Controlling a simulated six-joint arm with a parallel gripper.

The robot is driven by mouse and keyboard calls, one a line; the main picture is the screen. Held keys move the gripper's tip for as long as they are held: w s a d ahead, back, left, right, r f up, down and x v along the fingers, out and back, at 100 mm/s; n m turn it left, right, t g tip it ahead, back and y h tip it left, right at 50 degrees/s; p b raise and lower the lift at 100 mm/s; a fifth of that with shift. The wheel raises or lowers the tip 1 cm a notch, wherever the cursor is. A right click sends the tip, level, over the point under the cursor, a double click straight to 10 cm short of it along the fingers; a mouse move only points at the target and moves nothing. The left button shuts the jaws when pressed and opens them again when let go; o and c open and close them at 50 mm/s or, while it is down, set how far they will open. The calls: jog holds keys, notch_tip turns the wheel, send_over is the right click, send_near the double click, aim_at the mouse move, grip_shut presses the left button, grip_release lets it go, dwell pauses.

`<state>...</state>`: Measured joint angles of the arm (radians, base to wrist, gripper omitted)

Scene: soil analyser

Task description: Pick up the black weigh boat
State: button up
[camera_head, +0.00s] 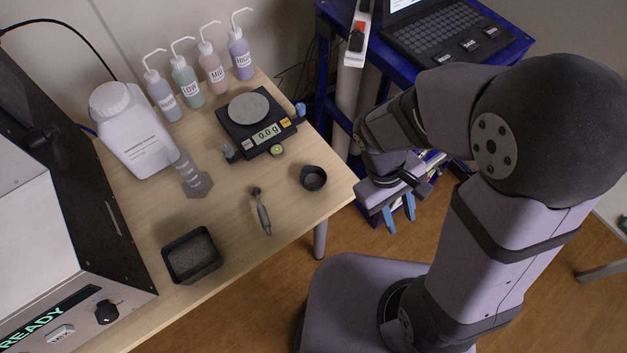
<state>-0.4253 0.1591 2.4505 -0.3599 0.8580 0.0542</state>
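The black weigh boat (313,178) appears to be the small round black dish near the right edge of the wooden table. It stands upright, and its inside looks dark brown-grey; I cannot tell whether it holds anything. My gripper (400,214) is to the right of the table, beyond its edge and clear of the dish. Its two blue fingers point down and are apart, with nothing visible between them.
A scoop (263,213) lies left of the dish. A scale (257,134) reading 0.0 g stands behind it. A black soil tray (165,262), a clear cylinder (196,182), a white jug (133,140) and several wash bottles (213,70) share the table (238,262). A blue cart (490,55) stands behind my arm.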

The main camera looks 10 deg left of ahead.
jog(key=w+a+f+n+t+h+b, duration=0.1)
jog(key=w+a+f+n+t+h, duration=0.2)
jog(key=n, duration=0.4)
jog(key=n+t+y+b, duration=0.2)
jog(key=n+t+b, duration=0.1)
jog(key=n+t, duration=0.95)
send_near(325, 180)
jog(key=shift+n+g, duration=0.55)
jog(key=shift+n, duration=0.4)
jog(key=shift+w+r+p+x, duration=0.15)
jog(key=shift+p+x, duration=0.25)
jog(key=shift+x, duration=1.3)
jog(key=shift+w+r+p+x, duration=0.1)
jog(key=shift+r+p+x, duration=0.2)
jog(key=shift+x, duration=1.4)
jog(key=shift+s+a+f, duration=0.1)
jog(key=shift+a, duration=0.05)
grip_shut()
